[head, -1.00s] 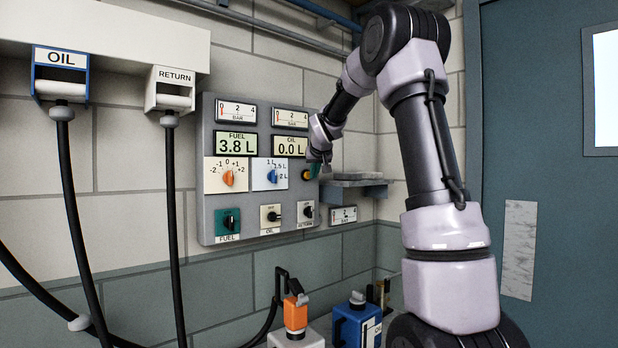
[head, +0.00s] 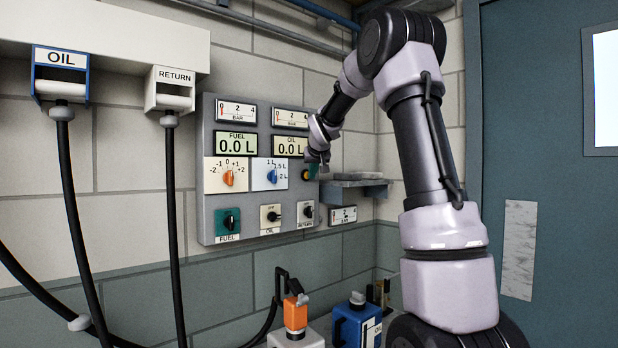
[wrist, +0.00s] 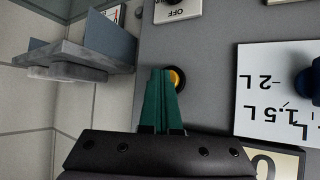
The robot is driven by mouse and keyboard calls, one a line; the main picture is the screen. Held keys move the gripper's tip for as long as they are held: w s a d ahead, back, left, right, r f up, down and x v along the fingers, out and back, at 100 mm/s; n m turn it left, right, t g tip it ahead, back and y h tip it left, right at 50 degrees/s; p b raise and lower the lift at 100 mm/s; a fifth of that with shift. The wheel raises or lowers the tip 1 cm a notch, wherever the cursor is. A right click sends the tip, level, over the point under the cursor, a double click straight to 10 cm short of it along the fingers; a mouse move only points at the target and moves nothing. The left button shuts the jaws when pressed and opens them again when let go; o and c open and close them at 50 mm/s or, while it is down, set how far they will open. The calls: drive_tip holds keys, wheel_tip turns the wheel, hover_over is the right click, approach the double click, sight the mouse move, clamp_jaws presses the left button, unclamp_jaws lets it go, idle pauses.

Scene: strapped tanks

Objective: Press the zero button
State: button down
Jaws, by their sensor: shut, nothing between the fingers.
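The zero button (head: 306,174) is a small round yellow-orange button in a dark ring, at the right side of the grey control panel (head: 205,208). In the wrist view the button (wrist: 178,78) shows partly behind the fingertips. My gripper (wrist: 165,75) is shut and empty, its green fingers together at the button. I cannot tell whether they touch it. In the head view my gripper (head: 322,165) is just right of the button. The fuel display (head: 236,144) reads 0.0 L and the oil display (head: 290,146) reads 0.0 L.
A grey shelf (head: 355,188) juts from the wall right of the panel and shows in the wrist view (wrist: 75,57). The panel carries a blue knob (head: 272,176), an orange knob (head: 228,178) and several switches. Hoses hang at the left.

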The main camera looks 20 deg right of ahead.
drive_tip(key=shift+s+d, duration=0.35)
drive_tip(key=shift+s, duration=0.5)
drive_tip(key=s, duration=0.1)
drive_tip(key=s+d, duration=0.1)
drive_tip(key=s, duration=0.1)
drive_tip(key=s+d, duration=0.1)
drive_tip(key=shift+s, duration=0.3)
idle(0.5)
drive_tip(key=s+a+f+m+g+y, duration=0.1)
drive_tip(key=s+a, duration=0.3)
drive_tip(key=s, duration=0.8)
drive_tip(key=s+a+f+g+y, duration=0.1)
drive_tip(key=s+a+f, duration=0.2)
drive_tip(key=s, duration=1)
drive_tip(key=s+a+f+m+g+y, duration=0.1)
drive_tip(key=s+a+f, duration=0.2)
drive_tip(key=s, duration=1)
drive_tip(key=shift+s+a+m+g+y, duration=0.15)
drive_tip(key=shift+a+m+g+y, duration=0.2)
drive_tip(key=shift+a, duration=0.85)
